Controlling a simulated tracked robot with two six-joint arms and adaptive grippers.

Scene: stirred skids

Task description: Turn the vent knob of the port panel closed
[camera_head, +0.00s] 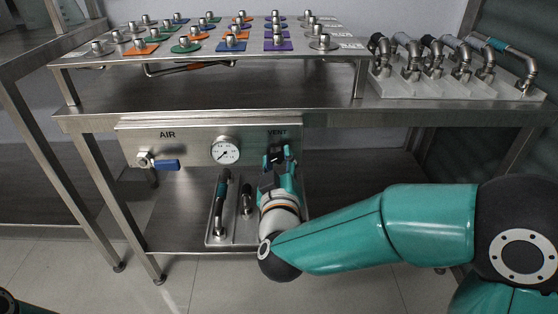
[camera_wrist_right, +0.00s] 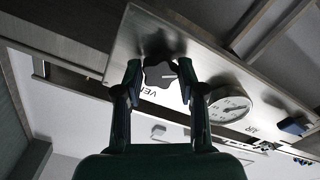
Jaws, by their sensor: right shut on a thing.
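The port panel (camera_head: 190,142) is a steel plate under the bench, labelled AIR and VENT. The vent knob (camera_wrist_right: 160,75) is a dark lobed knob under the VENT label, with a light pointer line on it. My right gripper (camera_head: 279,158) reaches the knob from the front and largely hides it in the head view. In the right wrist view my right gripper (camera_wrist_right: 160,68) has its two fingers on opposite sides of the knob, shut on it. My left gripper is not in view.
A round gauge (camera_head: 225,150) sits left of the knob, and a blue-handled air valve (camera_head: 165,164) is at the panel's left. A tray (camera_head: 214,238) with hose fittings stands on the lower shelf close to my right wrist. The bench top (camera_head: 215,90) overhangs the panel.

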